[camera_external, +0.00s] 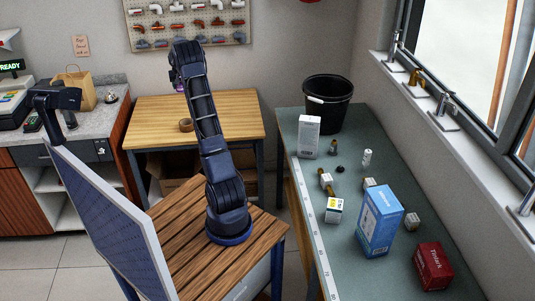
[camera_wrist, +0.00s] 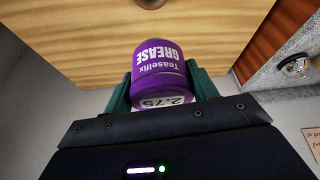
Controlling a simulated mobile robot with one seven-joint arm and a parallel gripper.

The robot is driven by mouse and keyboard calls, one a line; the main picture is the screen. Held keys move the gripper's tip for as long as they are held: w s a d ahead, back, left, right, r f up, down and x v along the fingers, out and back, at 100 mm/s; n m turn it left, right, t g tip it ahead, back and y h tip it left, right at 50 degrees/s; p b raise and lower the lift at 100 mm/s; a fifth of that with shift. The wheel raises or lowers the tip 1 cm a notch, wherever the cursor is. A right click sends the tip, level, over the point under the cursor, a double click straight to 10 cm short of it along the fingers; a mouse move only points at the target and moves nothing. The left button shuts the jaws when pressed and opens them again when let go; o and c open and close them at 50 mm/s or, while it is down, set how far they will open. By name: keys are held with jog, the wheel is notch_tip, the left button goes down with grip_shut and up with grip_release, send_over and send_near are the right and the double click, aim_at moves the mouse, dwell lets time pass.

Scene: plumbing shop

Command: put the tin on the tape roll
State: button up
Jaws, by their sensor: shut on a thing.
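The tin (camera_wrist: 160,66) is purple, with a "GREASE" label and a white strip reading 2.75. My gripper (camera_wrist: 162,88) is shut on it, with one green finger on each side in the wrist view. In the external view my gripper (camera_external: 180,86) is raised over the far wooden table, and only a sliver of purple shows there. The tape roll (camera_external: 186,125) is a small brown ring lying on that table, below my gripper and apart from the tin. A dark rounded edge at the top of the wrist view looks like part of the tape roll (camera_wrist: 243,12).
The wooden table (camera_external: 236,114) is otherwise clear. A counter (camera_external: 105,116) at its left holds a paper bag and a bell. A pegboard (camera_external: 190,22) hangs behind. The green bench (camera_external: 298,190) at right holds a black bucket (camera_external: 337,112), boxes and fittings.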

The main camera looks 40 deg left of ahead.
notch_tip(320, 180, down, 21)
jog(key=shift+f, duration=0.15)
dwell(0.5)
jog(key=o, duration=1.1)
jog(key=shift+f, duration=0.1)
jog(key=shift+c, duration=0.2)
jog(key=v, duration=1.2)
